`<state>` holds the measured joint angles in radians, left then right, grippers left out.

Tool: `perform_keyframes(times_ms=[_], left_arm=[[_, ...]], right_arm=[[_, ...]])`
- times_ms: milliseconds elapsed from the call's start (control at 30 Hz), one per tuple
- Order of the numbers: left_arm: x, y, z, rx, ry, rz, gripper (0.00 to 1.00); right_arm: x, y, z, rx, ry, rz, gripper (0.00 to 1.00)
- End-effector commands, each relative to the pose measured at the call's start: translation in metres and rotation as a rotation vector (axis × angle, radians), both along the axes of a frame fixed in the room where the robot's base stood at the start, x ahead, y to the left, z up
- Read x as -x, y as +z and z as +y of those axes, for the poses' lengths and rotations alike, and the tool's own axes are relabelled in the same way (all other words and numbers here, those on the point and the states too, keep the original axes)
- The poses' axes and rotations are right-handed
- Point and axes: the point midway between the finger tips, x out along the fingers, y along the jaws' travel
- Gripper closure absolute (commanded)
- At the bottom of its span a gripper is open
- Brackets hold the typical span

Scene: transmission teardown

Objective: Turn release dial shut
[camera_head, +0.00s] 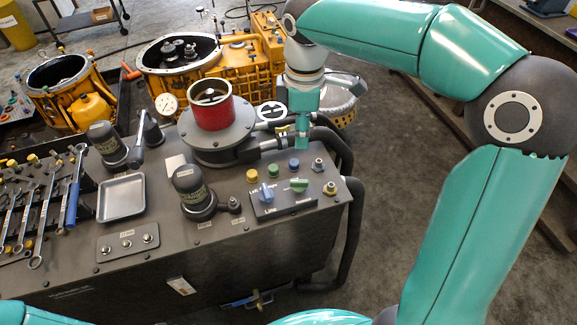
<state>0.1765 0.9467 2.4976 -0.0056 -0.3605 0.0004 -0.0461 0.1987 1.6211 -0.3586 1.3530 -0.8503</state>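A dark control panel on the bench top (286,205) carries a blue dial (266,193) and a green dial (299,185). I cannot read the labels well enough to tell which is the release dial. The blue dial's grip stands upright in the picture; the green one's grip lies roughly crosswise. My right gripper (302,143) points down above and behind the panel, near the red-collared cylinder's right side. It looks apart from both dials. Its fingers are small and seen edge-on, so their opening is unclear. My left gripper is out of view.
Yellow, blue and green buttons (294,163) sit behind the dials. The red-collared cylinder (213,108), black capped cylinders (190,182) and a grey tray (121,197) stand to the left. Black hoses (340,150) run along the bench's right edge. Yellow housings (185,80) stand behind.

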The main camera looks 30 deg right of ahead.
Motion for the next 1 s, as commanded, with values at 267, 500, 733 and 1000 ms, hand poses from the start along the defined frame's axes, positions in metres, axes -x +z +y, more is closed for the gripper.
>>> perform_keyframes(times_ms=[267,500,733,1000], left_arm=[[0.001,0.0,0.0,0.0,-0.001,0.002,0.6],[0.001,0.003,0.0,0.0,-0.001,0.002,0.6],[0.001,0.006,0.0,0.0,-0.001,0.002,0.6],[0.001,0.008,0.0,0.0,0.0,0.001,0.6]], right_arm=[[0.0,-0.029,0.002,0.0,0.004,0.005,0.61],[0.0,-0.079,0.002,0.0,0.006,0.007,0.61],[0.0,-0.127,0.003,0.0,0.007,0.006,0.61],[-0.001,-0.161,0.003,0.0,0.007,0.002,0.61]])
